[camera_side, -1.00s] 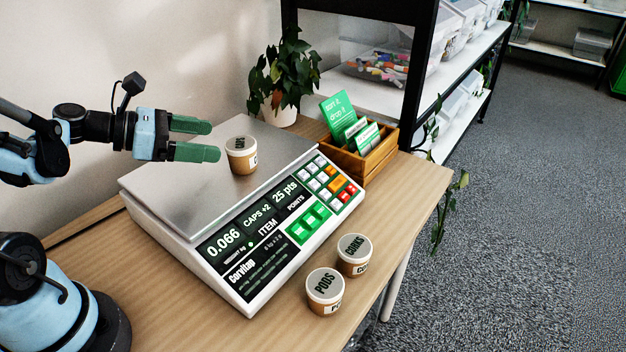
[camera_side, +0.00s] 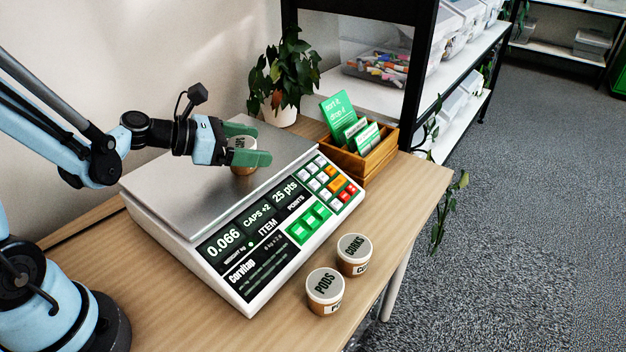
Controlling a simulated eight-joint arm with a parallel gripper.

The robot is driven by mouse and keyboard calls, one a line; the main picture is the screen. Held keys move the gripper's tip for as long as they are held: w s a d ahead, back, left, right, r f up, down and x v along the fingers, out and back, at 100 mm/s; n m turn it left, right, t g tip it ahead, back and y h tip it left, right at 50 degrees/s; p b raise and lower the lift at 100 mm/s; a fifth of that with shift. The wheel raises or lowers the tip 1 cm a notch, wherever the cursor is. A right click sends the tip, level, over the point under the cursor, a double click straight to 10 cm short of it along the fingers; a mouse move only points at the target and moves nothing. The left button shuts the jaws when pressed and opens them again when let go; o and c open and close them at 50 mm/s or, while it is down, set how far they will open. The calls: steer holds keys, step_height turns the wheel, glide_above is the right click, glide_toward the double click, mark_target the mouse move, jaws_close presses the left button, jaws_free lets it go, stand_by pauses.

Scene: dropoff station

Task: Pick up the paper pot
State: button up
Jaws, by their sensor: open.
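A small brown paper pot (camera_side: 243,169) with a pale lid stands upright on the metal plate of the scale (camera_side: 190,205). Its lid label is partly hidden; the visible letters seem to read CAPS. My gripper (camera_side: 251,145) has its two green fingers around the pot, one on the far side and one on the near side. The near finger covers part of the pot's side. The jaws are open, and I cannot tell whether either finger touches the pot. Two similar pots stand on the table in front of the scale, labelled PODS (camera_side: 325,291) and CORKS (camera_side: 354,254).
A wooden box (camera_side: 368,157) with green cards stands right of the scale's far end. A potted plant (camera_side: 285,75) stands behind the scale. A black-framed shelf (camera_side: 408,100) rises at the back. The table's right edge is near the box.

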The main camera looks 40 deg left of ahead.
steer(key=shift+w, duration=0.1)
steer(key=c, duration=1.2)
steer(key=shift+o, duration=0.2)
steer(key=shift+r, duration=0.2)
